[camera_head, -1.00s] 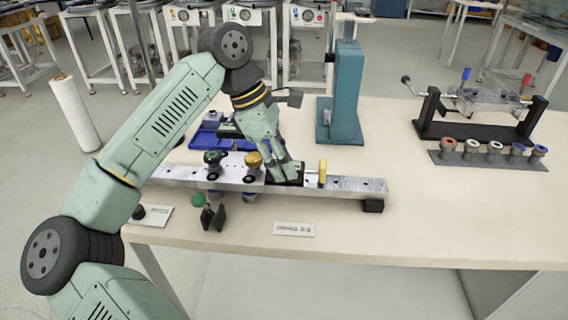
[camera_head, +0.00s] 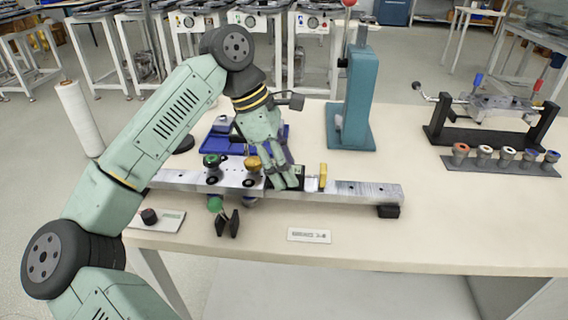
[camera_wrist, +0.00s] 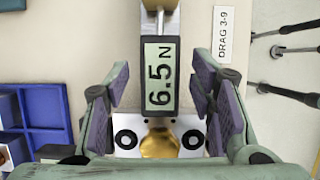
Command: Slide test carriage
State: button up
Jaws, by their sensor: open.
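The carriage (camera_head: 235,179) is a pale plate with a green knob and a gold knob, on a long grey metal rail (camera_head: 360,190). A force gauge (camera_wrist: 160,75) reading 6.5 N is in line with the gold knob (camera_wrist: 160,145) in the wrist view. A yellow block (camera_head: 323,175) stands at the gauge's right end. My gripper (camera_head: 286,182) is down at the gauge, its fingers hiding part of it. In the wrist view my gripper (camera_wrist: 160,100) is open, with purple-padded fingers on both sides of the gauge and visible gaps.
A "DRAG 3-9" label (camera_wrist: 227,35) lies beside the rail. A green-balled tool (camera_head: 226,220) stands in front. A blue tray (camera_head: 225,143) and a teal column (camera_head: 350,100) are behind. A cranked fixture (camera_head: 490,115) and several capped pieces (camera_head: 500,162) are right. Front-right table is clear.

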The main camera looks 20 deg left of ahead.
jog(key=v, duration=1.2)
dwell(0.4)
